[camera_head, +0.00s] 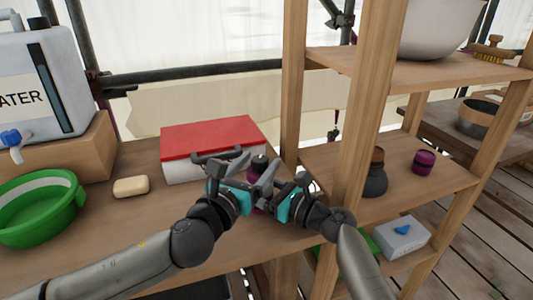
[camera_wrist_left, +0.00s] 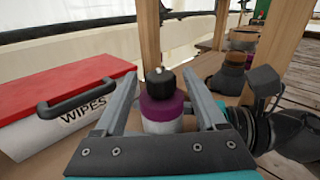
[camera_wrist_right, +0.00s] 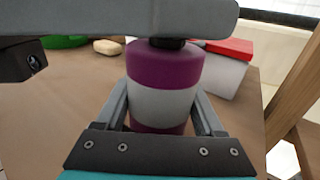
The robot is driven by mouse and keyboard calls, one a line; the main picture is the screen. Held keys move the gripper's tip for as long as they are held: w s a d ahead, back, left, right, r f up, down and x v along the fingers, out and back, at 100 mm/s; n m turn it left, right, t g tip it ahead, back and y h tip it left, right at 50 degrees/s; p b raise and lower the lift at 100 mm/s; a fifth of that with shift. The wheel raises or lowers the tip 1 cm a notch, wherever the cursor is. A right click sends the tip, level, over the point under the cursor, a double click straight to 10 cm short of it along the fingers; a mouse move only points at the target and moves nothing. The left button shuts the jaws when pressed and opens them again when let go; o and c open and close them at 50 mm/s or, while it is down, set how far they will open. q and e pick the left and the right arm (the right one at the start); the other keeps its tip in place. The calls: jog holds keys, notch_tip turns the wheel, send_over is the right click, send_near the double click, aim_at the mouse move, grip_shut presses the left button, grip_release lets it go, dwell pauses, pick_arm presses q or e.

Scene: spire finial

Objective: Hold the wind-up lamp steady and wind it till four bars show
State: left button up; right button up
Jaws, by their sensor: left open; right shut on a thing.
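The wind-up lamp appears to be the purple and pale-grey cylinder (camera_wrist_right: 164,100) with a black top knob (camera_wrist_left: 161,82). It stands upright. My right gripper (camera_wrist_right: 160,112) is shut on its body from the right side. My left gripper (camera_head: 256,168) is open, with its fingers either side of the lamp's upper part in the left wrist view (camera_wrist_left: 160,90); whether they touch the knob I cannot tell. One grey finger of it crosses the top of the right wrist view and hides most of the knob. In the head view the grippers cover most of the lamp. No bars are visible.
A red-lidded wipes box (camera_head: 212,140) stands close behind the lamp. A soap bar (camera_head: 131,187), a green basin (camera_head: 38,205) and a water container (camera_head: 45,85) are to the left. A wooden post (camera_head: 370,100) and shelves with a dark jar (camera_head: 376,178) and purple pot (camera_head: 424,162) stand right.

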aim_at(263, 157)
pick_arm(q)
jog(key=shift+x, duration=2.2)
grip_shut()
